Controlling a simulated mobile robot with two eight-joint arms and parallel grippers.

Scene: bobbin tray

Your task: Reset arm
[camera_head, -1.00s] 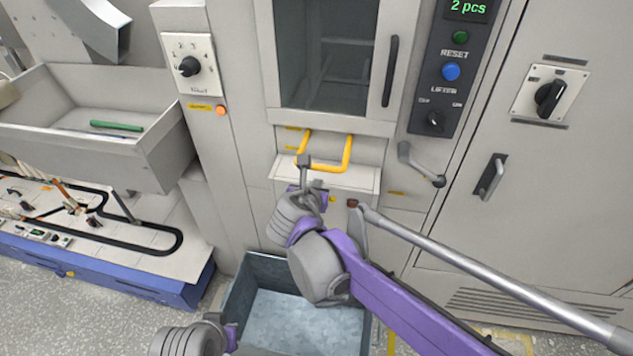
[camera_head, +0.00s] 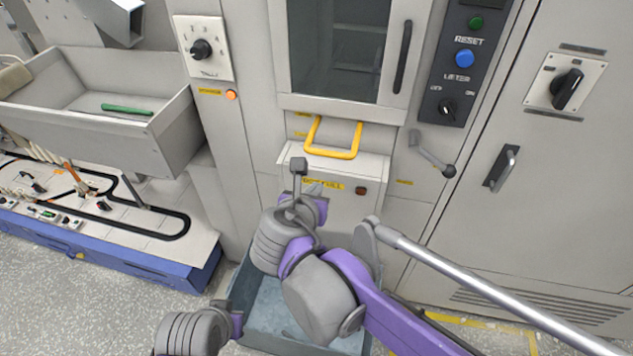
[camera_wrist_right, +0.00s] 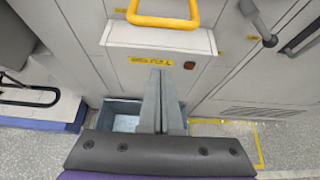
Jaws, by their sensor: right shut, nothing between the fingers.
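My right gripper (camera_head: 299,166) is shut and empty, in front of the cabinet and just left of and below the yellow handle (camera_head: 333,154) in the head view. In the right wrist view its two grey fingers (camera_wrist_right: 160,78) lie together, pointing at the cabinet's labelled lower panel (camera_wrist_right: 205,72). The yellow handle (camera_wrist_right: 163,21) lies beyond the fingertips at the top of that view, apart from them. A grey ribbed part of my left arm shows at the bottom left of the head view; its fingers do not show.
An open grey bin (camera_head: 262,325) stands on the floor below my right arm. A lever (camera_head: 433,155) and a door handle (camera_head: 502,168) stick out to the right. A sink-like trough (camera_head: 60,125) with a green item and a blue-edged bench (camera_head: 120,262) stand left.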

